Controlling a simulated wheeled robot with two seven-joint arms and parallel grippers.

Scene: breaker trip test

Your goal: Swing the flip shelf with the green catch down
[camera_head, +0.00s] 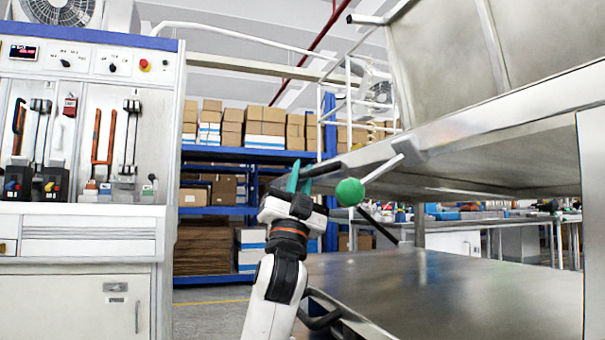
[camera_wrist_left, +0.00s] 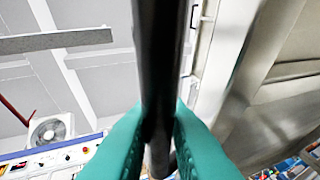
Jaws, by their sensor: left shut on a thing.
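The green catch is a green ball knob (camera_head: 350,192) on a pale lever (camera_head: 383,169) at the near edge of a grey metal shelf (camera_head: 500,150) in the head view. My left gripper (camera_head: 299,178), with teal fingers, is just left of the knob and apart from it. In the left wrist view my left gripper (camera_wrist_left: 161,140) is shut on a dark round bar (camera_wrist_left: 160,60) that runs between its fingers. The bar's far end is hidden behind the fingers. I cannot tell exactly how the bar joins the shelf. My right gripper is not in view.
A lower metal surface (camera_head: 450,290) lies under the shelf on the right. A breaker cabinet (camera_head: 80,150) with levers stands at the left. Blue racks (camera_head: 260,155) with boxes stand behind. Some floor (camera_head: 210,312) is clear between the cabinet and my left arm.

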